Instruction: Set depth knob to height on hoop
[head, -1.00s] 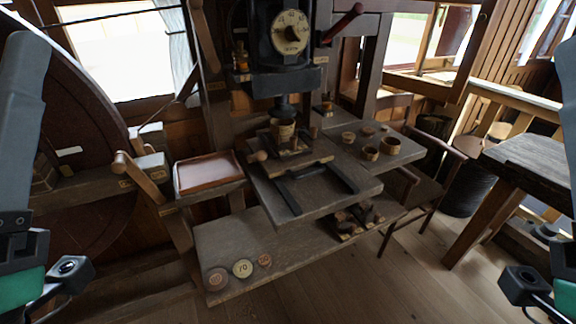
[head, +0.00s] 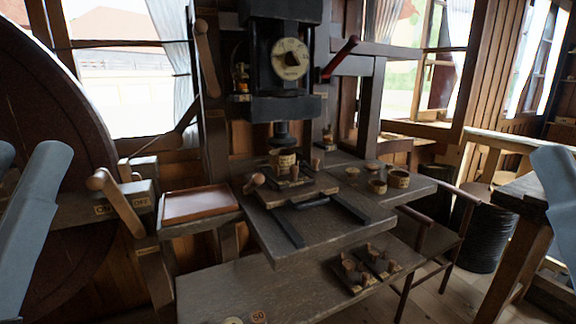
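The depth knob (head: 291,59) is a pale round dial with a dark centre on the black press head in the head view. Its small markings are too blurred to read. Below the press spindle, a wooden hoop-like piece with a pale label (head: 285,159) sits on a small fixture; its label is not legible. More small wooden rings, one at the front (head: 377,187) and one to its right (head: 398,179), stand on the right side of the table. Neither gripper shows; only parts of my arms are at the left and right edges.
A red-handled lever (head: 341,57) sticks out right of the press. A brown tray (head: 201,204) lies left of the table, beside a wooden lever (head: 116,201). A chair (head: 438,232) stands right.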

